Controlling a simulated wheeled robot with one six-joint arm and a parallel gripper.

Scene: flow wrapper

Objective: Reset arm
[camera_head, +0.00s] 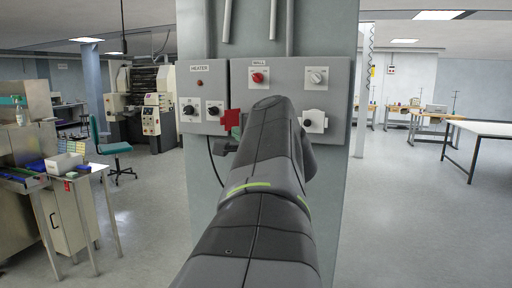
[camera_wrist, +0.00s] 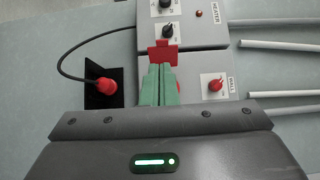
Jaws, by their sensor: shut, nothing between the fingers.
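My gripper (camera_wrist: 160,70) shows in the wrist view with its two green fingers pressed together and nothing between them. The fingertips are in front of a red plate (camera_wrist: 162,56) on the control box; I cannot tell whether they touch it. In the head view my grey arm reaches up to the box and hides most of the gripper. The red plate (camera_head: 230,119) shows there just left of the arm's end.
The grey control box (camera_head: 240,75) is on a pillar (camera_head: 340,20) close ahead, with a HEATER panel, black knobs and a red knob (camera_head: 258,77). A red plug-like part (camera_wrist: 106,86) with a black cable shows in the wrist view.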

